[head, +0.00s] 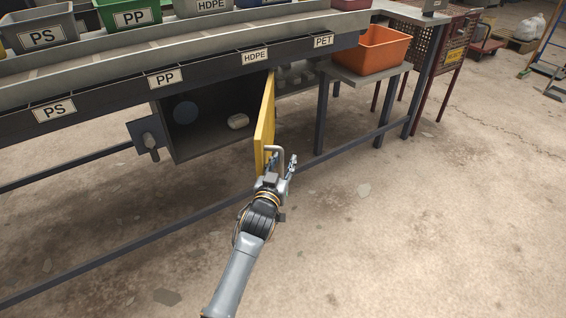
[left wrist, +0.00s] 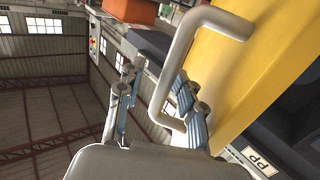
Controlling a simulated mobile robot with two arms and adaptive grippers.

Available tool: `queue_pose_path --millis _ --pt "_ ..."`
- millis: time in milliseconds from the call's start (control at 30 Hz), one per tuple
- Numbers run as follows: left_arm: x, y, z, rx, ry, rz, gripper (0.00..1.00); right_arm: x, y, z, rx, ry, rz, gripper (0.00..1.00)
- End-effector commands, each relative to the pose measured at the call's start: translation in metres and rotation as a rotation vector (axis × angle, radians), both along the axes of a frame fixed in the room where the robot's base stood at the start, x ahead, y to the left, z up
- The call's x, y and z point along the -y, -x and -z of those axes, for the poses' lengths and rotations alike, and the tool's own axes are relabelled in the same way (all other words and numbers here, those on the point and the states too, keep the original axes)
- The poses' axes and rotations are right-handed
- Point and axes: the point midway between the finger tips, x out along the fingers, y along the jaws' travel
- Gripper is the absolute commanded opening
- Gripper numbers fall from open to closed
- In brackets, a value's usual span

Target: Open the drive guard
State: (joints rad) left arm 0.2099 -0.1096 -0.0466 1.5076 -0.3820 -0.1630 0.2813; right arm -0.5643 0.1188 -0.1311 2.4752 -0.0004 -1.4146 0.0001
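The drive guard is a yellow door (head: 265,125) under the sorting bench. It stands swung out from its dark housing (head: 205,135), whose inside shows. A grey bar handle (head: 281,151) sits on the door; it is large in the left wrist view (left wrist: 178,62). My left gripper (head: 281,163) is at the handle's lower end. In the left wrist view my left gripper's fingers (left wrist: 158,108) are spread apart, with part of the handle between them, closer to the right finger. The fingers do not look closed on it. My right gripper is not in view.
A switch box with a lever (head: 148,138) hangs left of the housing. Bench legs and a low rail (head: 225,205) run beside the door. An orange bin (head: 372,48) stands on a side shelf at right. The concrete floor in front is clear.

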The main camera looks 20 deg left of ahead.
Motion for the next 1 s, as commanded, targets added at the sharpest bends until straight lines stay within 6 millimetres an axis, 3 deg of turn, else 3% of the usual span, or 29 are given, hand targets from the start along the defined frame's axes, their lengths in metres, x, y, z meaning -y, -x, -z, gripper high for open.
queue_pose_path --millis 233,700,1000 --pt "-0.001 0.010 -0.001 0.003 -0.001 -0.001 0.36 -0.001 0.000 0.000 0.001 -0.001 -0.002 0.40" --pt "-0.001 0.101 0.000 -0.001 0.001 0.000 0.36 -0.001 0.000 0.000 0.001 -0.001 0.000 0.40" --pt "-0.001 0.121 -0.001 0.000 0.000 0.000 0.36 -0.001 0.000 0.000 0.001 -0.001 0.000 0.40"
